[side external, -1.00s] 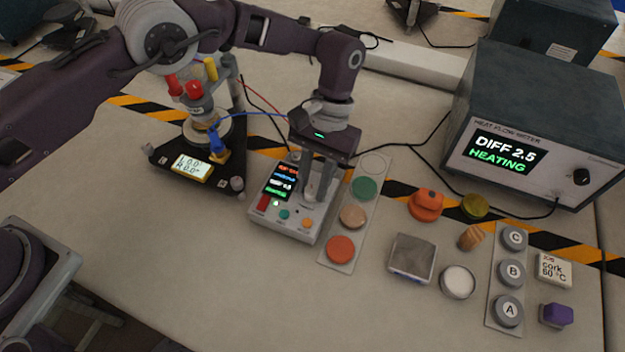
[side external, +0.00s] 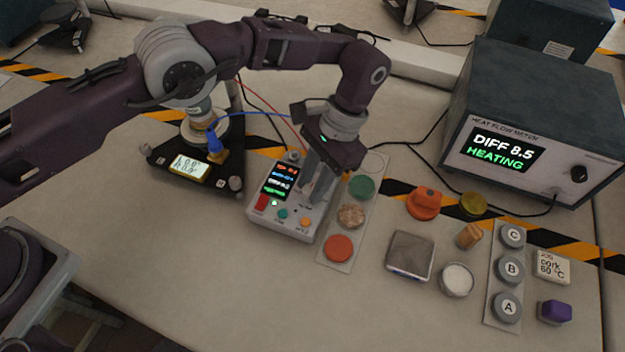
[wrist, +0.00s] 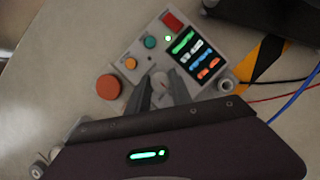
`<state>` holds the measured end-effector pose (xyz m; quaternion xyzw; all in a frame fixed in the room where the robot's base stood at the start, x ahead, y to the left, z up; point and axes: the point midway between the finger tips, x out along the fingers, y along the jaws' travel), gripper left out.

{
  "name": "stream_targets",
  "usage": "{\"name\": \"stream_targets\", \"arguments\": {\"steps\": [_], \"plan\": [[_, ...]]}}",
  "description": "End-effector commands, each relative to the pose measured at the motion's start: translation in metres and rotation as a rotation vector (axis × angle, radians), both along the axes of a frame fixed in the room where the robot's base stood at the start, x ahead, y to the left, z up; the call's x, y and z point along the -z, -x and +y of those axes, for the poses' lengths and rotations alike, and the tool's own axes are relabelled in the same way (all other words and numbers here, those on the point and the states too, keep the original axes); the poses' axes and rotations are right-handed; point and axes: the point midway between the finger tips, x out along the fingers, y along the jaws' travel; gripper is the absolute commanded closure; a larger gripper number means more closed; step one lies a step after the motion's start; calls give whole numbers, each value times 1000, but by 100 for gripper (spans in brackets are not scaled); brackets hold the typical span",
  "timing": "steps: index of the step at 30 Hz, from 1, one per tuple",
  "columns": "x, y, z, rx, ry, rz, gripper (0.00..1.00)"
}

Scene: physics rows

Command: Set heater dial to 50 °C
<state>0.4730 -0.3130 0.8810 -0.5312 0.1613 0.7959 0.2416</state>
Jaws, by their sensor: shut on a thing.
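The heater control box (side external: 257,227) is a pale box with a lit display (side external: 281,182), a red switch, and small green and orange buttons. My gripper (side external: 309,196) points down at the right part of the box, its fingers shut on the dial, which is mostly hidden between them. In the wrist view the fingers (wrist: 166,92) meet over the box face beside the display (wrist: 197,57). The heat flow meter (side external: 462,121) at the right reads "DIFF 8.5" and "HEATING" on its screen. The small print on the box display is too small to read.
A strip with green, tan and orange discs (side external: 338,249) lies just right of the box. A black stand with a small readout (side external: 189,169) is at its left. A grey block (side external: 410,254), white pot (side external: 457,280) and lettered weights (side external: 507,307) lie further right.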

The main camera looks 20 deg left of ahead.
Motion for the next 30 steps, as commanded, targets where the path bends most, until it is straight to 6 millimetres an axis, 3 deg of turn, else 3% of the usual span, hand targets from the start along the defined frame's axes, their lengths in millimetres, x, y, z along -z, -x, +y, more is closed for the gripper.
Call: {"name": "stream_targets", "arguments": {"steps": [10,11,14,24,30], "plan": [[-1,-2,0,1,2,-6,100],[-1,-2,0,1,2,-6,70],[0,-1,0,0,2,-5,52],[-2,-2,-1,0,1,-4,52],[-24,-10,-6,1,3,-8,52]]}}
